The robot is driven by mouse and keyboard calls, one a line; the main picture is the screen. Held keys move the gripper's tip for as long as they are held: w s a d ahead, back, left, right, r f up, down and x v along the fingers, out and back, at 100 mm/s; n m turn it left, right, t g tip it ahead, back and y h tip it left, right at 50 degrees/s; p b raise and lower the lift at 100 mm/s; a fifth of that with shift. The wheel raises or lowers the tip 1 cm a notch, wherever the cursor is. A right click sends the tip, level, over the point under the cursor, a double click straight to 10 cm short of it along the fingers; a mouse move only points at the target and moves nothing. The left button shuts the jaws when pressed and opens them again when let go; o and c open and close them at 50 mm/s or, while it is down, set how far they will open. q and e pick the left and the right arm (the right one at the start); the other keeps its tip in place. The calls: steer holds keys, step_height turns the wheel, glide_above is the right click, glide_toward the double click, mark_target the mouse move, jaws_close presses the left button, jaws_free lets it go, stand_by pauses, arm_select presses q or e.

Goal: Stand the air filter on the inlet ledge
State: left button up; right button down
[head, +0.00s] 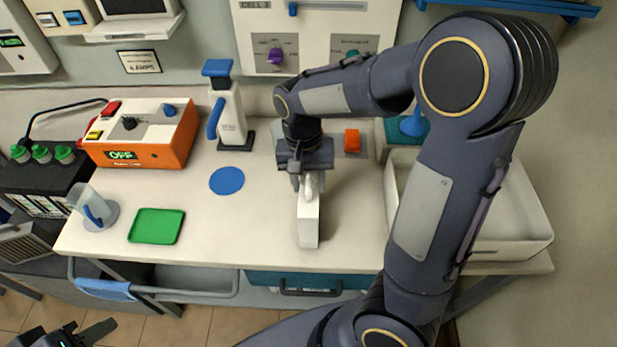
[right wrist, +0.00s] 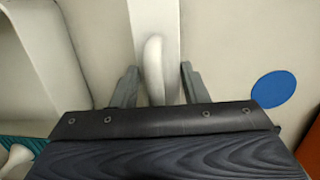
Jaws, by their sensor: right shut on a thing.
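My right gripper (head: 308,178) is shut on the pale handle (right wrist: 153,68) of a narrow white block (head: 308,222), which I take to be the air filter. The block is over the middle of the worktop near its front; I cannot tell whether it touches the surface. In the right wrist view the handle is between the two fingers (right wrist: 158,86). A grey slatted unit (head: 24,246) at the far left may be the inlet; I cannot make out its ledge for certain. My left gripper (head: 75,336) is at the bottom left, partly cut off, away from the worktop.
The worktop (head: 265,235) holds an orange-and-white charger (head: 142,133), a white blue-handled device (head: 229,110), a blue disc (head: 227,181), a green tray (head: 156,226) and a clear jug (head: 95,207). A white bin (head: 512,247) stands right. A rail (head: 205,294) runs along the front.

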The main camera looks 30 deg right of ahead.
steer(key=shift+f, duration=0.25)
steer(key=c, duration=0.8)
jaws_free()
steer(key=shift+r, duration=0.1)
steer(key=shift+c, duration=0.2)
